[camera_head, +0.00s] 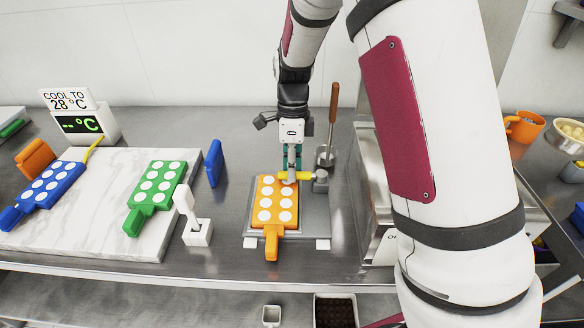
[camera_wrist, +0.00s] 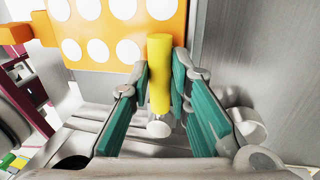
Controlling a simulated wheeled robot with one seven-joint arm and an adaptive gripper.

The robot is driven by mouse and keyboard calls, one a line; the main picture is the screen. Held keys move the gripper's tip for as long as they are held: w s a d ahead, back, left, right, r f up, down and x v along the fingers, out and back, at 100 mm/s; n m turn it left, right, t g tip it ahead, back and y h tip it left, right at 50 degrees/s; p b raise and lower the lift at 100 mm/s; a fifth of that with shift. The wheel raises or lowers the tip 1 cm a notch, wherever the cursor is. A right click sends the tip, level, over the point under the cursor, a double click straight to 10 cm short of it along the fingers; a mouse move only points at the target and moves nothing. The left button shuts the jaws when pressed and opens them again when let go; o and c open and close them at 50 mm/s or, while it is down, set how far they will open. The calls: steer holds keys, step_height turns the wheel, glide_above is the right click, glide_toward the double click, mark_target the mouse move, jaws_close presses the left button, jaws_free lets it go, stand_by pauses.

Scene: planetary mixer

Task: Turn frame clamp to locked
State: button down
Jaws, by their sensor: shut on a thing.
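The frame clamp is a short yellow bar (camera_head: 301,175) at the back end of an orange frame (camera_head: 276,215) with white round spots. The bar lies roughly crosswise in the head view, beside a grey post (camera_head: 320,182). My gripper (camera_head: 292,172) reaches down onto the bar from above. In the wrist view, the yellow bar (camera_wrist: 159,85) sits between the teal fingers of my gripper (camera_wrist: 163,72), which are shut on it. A pale round knob (camera_wrist: 159,128) shows at the bar's near end. The fingers hide part of the clamp in the head view.
The orange frame lies on a grey base plate (camera_head: 252,241). A white lever stand (camera_head: 197,231) and a blue upright piece (camera_head: 214,163) stand to its left. Green (camera_head: 156,188) and blue (camera_head: 50,186) frames lie on a marble slab (camera_head: 95,222). A steel machine (camera_head: 372,200) stands close on the right.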

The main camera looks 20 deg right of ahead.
steer(key=shift+w+d+r, duration=0.1)
steer(key=shift+w, duration=0.05)
steer(key=c, duration=1.5)
jaws_free()
steer(key=r, duration=0.4)
steer(key=w+r, duration=0.1)
steer(key=r, duration=0.2)
steer(key=w+r, duration=0.1)
steer(key=r, duration=0.3)
steer(key=shift+d+r, duration=0.35)
steer(key=shift+d, duration=0.05)
